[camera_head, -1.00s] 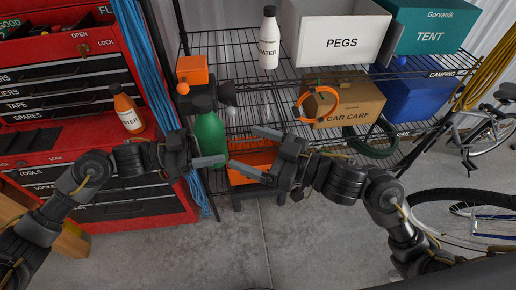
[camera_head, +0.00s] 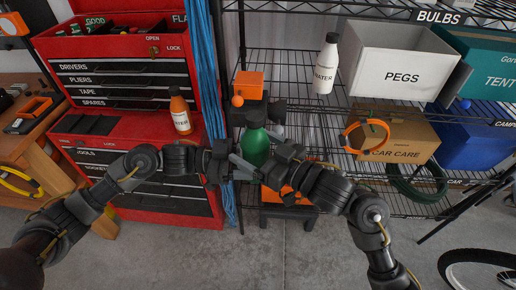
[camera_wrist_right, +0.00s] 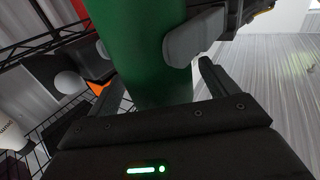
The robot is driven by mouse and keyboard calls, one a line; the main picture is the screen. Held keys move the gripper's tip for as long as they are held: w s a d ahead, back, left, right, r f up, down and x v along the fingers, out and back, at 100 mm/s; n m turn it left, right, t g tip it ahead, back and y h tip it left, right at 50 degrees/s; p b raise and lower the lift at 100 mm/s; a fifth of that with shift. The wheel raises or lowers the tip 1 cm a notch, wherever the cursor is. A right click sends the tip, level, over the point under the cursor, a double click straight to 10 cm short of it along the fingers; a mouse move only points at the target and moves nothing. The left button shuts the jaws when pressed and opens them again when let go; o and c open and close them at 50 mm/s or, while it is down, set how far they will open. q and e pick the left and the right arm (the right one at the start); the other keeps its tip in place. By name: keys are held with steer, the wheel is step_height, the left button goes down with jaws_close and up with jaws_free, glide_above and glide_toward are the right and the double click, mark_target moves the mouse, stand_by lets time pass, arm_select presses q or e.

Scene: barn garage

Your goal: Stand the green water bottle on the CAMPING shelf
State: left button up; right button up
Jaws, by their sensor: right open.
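The green water bottle (camera_head: 256,150), with a dark cap, is upright in front of the wire rack's left end. My left gripper (camera_head: 236,166) is shut on it from the left; part of its grip is hidden. My right gripper (camera_head: 268,160) is open at the bottle's right side. In the right wrist view the green bottle (camera_wrist_right: 150,45) passes between my right fingers (camera_wrist_right: 160,88), and a grey finger pad of the other gripper lies against it. The CAMPING shelf (camera_head: 290,72) is the wire shelf holding a white water bottle (camera_head: 326,66), a PEGS box (camera_head: 400,75) and a TENT box (camera_head: 498,72).
An orange box (camera_head: 248,84) is at the rack's left end. Bare shelf shows between it and the white bottle. Below are a CAR CARE box (camera_head: 394,138) with an orange ring (camera_head: 366,137) and a blue bin (camera_head: 475,142). The BULBS shelf (camera_head: 441,17) is above. A red tool chest (camera_head: 120,70) stands left.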

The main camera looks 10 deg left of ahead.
steer(key=c, duration=1.3)
arm_select(q)
steer(key=o, duration=1.4)
arm_select(e)
steer(key=shift+c, duration=0.4)
arm_select(q)
steer(key=a, duration=0.8)
steer(key=s+a, duration=0.1)
steer(key=a, duration=0.3)
